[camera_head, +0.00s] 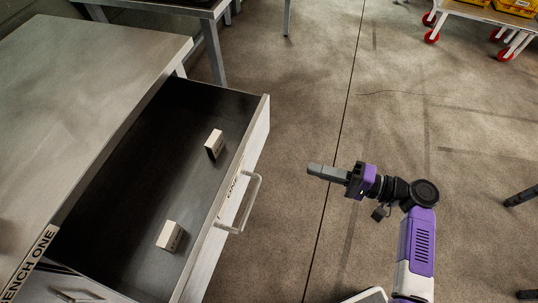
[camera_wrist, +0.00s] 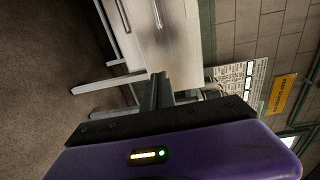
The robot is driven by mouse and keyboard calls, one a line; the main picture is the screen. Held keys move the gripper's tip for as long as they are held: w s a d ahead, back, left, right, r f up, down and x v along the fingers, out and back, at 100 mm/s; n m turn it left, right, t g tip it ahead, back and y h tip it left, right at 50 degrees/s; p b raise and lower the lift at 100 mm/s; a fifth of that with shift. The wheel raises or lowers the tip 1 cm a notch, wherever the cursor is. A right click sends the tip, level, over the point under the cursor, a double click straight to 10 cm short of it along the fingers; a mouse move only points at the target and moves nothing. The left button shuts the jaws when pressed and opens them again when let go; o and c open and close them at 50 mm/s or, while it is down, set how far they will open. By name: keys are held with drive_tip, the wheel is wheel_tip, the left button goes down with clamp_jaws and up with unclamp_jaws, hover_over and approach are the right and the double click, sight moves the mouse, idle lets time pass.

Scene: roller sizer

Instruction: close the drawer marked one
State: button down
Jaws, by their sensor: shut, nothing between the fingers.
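The drawer (camera_head: 250,150) in the bench marked "BENCH ONE" stands pulled far out in the head view. Its light front carries a bar handle (camera_head: 241,205) and a label that I can only partly read. My gripper (camera_head: 312,169) is shut and empty. It points left towards the drawer front, to the right of the handle and apart from it. In the wrist view my shut fingers (camera_wrist: 161,80) show before a pale panel.
The bench top (camera_head: 80,90) lies at the left, with its sign (camera_head: 30,264) on the near edge. Another table (camera_head: 208,10) stands behind. A cart with red wheels (camera_head: 478,14) stands at the far right. The concrete floor between is clear.

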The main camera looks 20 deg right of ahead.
sight(256, 147)
drive_tip(key=shift+n+y, duration=0.3)
drive_tip(key=shift+y, duration=0.2)
drive_tip(key=x, duration=0.4)
drive_tip(key=r+x, duration=0.1)
drive_tip(key=x, duration=0.8)
drive_tip(key=shift+w+r, duration=0.3)
drive_tip(key=shift+w, duration=0.25)
drive_tip(key=shift+a, duration=0.1)
drive_tip(key=b+x, duration=1.1)
drive_tip(key=x, duration=1.8)
drive_tip(key=shift+w+a+r+b, duration=0.2)
drive_tip(key=shift+w+r+b, duration=0.05)
drive_tip(key=shift+b, duration=0.1)
drive_tip(key=shift+a, duration=0.15)
